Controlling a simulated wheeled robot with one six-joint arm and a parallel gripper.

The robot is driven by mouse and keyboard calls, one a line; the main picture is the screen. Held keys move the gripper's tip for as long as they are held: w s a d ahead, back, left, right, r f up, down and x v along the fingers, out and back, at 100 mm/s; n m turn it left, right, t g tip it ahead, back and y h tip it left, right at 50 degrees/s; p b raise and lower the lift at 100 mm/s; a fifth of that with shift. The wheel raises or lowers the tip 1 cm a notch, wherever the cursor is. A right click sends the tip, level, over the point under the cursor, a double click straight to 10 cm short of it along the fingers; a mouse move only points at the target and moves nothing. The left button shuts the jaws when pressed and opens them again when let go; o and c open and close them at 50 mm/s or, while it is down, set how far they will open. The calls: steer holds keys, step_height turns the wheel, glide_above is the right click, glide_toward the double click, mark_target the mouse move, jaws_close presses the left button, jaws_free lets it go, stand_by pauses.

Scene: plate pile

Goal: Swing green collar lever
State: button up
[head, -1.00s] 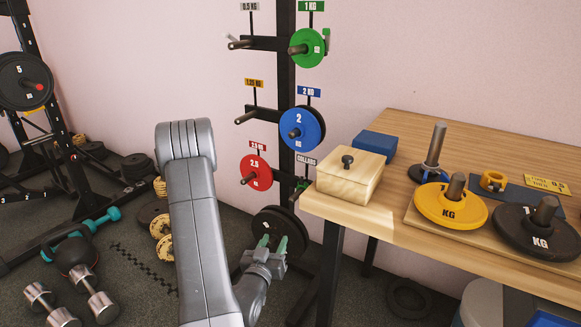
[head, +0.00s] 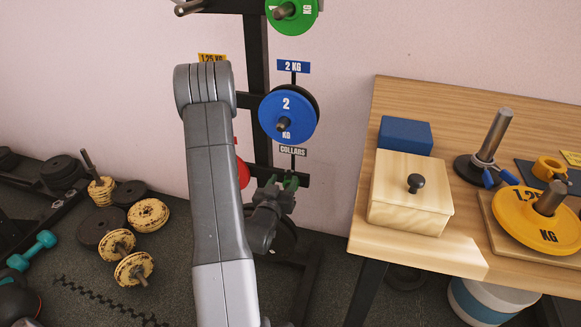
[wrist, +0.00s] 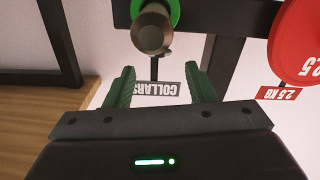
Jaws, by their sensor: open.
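The green collar (wrist: 172,12) shows at the top of the wrist view, around a grey metal peg (wrist: 152,30). Only part of its ring shows; its lever is cut off by the frame edge or hidden, and I cannot make it out. My gripper (wrist: 163,78) is open and empty, its two green fingers apart below the peg end in that picture. In the head view my gripper (head: 283,182) is at the rack just below the COLLARS label (head: 292,151). There its green fingers and the collar cannot be told apart.
A blue 2 kg plate (head: 288,118) hangs above the label, and a red plate (head: 242,172) is partly hidden behind my arm. The wooden table (head: 470,262) with a lidded wooden box (head: 410,195) stands to the right. The rack post (wrist: 222,62) is close by.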

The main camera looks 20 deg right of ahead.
mark_target(289, 174)
steer(key=x, duration=0.8)
steer(key=shift+c, duration=0.2)
steer(key=c, duration=0.9)
